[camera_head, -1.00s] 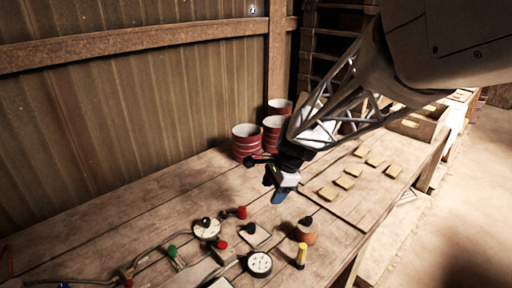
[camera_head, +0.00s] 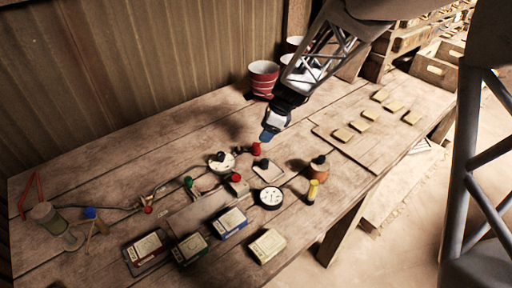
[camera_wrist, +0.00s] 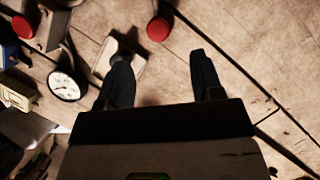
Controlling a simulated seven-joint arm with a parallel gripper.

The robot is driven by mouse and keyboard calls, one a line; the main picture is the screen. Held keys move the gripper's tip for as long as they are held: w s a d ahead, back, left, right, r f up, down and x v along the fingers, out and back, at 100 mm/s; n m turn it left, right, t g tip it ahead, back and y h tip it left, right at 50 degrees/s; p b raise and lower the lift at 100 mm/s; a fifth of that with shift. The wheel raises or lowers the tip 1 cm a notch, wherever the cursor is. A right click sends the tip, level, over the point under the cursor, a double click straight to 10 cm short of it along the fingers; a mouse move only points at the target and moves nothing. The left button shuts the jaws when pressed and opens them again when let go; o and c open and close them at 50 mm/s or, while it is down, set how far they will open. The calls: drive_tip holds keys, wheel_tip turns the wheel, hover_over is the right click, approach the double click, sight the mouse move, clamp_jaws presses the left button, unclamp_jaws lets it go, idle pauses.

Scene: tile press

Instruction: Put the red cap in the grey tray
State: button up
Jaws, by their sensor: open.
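A small red cylinder, likely the red cap (camera_head: 256,148), lies on the bench in the head view. It shows as a round red piece in the wrist view (camera_wrist: 158,29), ahead of and between the finger lines. My gripper (camera_head: 267,136) is just behind and right of it in the head view. In the wrist view its dark fingers (camera_wrist: 163,80) are wide apart with bare wood between them. I cannot clearly pick out the grey tray; a flat grey piece (camera_head: 195,217) lies in front of the pipe. Another red knob (camera_head: 236,178) sits on a block.
A pale plate with a black knob (camera_head: 268,173), a dial (camera_head: 270,197) and an orange pot (camera_head: 318,168) stand close by. A gauge (camera_head: 222,162) is left. Tan tiles (camera_head: 343,134) lie on a board at right. Boxes (camera_head: 267,245) fill the front.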

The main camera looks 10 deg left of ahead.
sight(257, 145)
drive_tip(key=shift+x, duration=1.2)
drive_tip(key=shift+x, duration=2.65)
drive_tip(key=shift+s+a, duration=0.1)
drive_tip(key=c, duration=1.1)
drive_tip(key=shift+o, duration=0.2)
drive_tip(key=shift+r, duration=0.1)
drive_tip(key=shift+r, duration=0.1)
